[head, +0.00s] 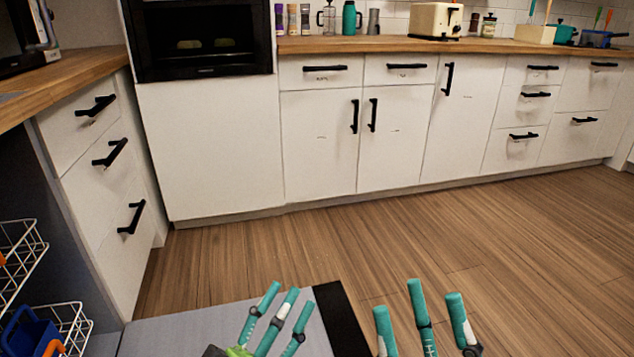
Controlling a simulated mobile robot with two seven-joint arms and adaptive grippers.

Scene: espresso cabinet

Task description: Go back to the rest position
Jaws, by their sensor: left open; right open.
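My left gripper (285,299) is at the bottom middle of the head view, its teal fingers spread open with nothing between them. It shows in front of a flat grey panel with a dark edge. My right gripper (419,300) is to its right at the bottom edge, also open and empty, with its teal fingers spread above the wooden floor. Both grippers are apart from the cabinets. Most of both arms is out of the picture.
The grey panel (180,333) lies low at the bottom left, beside wire racks (69,318) holding a blue item. White drawers (85,155) stand at left, white cabinets (320,150) and a built-in oven (205,40) at the back. The wooden floor (500,235) at right is clear.

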